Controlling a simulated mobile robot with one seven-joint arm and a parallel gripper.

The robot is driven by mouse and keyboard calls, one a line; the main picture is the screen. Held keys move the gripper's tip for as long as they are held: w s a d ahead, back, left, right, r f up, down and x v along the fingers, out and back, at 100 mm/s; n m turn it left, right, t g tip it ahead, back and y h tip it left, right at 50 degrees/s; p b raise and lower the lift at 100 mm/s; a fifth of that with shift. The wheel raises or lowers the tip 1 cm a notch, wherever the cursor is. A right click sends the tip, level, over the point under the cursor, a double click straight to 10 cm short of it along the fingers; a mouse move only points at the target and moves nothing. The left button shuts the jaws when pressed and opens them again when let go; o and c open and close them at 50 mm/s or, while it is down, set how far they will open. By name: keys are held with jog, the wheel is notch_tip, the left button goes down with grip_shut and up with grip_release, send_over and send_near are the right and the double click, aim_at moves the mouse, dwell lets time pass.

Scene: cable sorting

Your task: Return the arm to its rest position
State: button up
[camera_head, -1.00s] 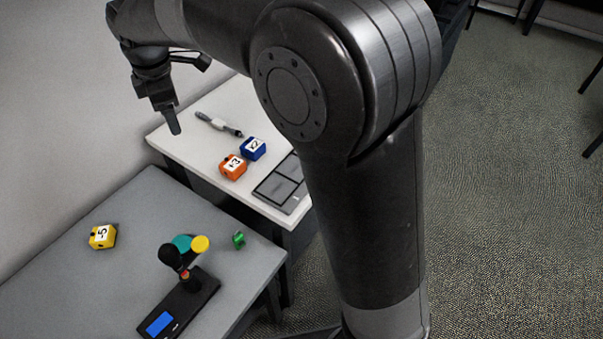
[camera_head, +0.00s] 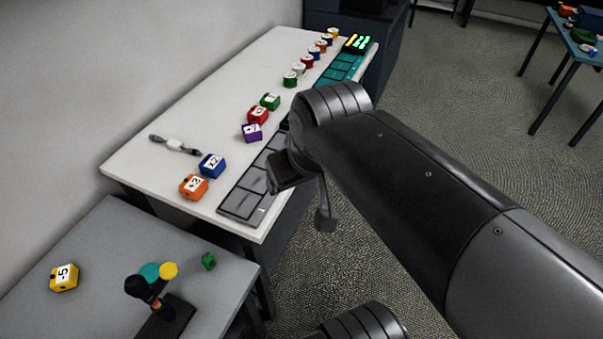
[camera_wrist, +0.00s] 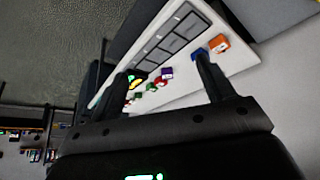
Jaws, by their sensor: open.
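My gripper (camera_wrist: 162,68) shows in the wrist view with its two dark fingers spread wide apart and nothing between them. In the head view my black arm (camera_head: 400,185) reaches in from the lower right and bends beside the white table's right edge. The gripper end hangs near that edge, partly hidden behind the arm's own links. It is apart from the blocks on the table.
The white table (camera_head: 225,110) holds a cable connector (camera_head: 174,145), orange (camera_head: 193,187), blue (camera_head: 212,165), purple (camera_head: 252,132) blocks, a grey slotted tray (camera_head: 243,200) and several spools. The grey table (camera_head: 110,245) holds a yellow block (camera_head: 64,277).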

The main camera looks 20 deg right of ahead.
jog(key=shift+s+d+f+m, duration=0.4)
jog(key=shift+s+f+m, duration=0.2)
jog(key=shift+s, duration=0.2)
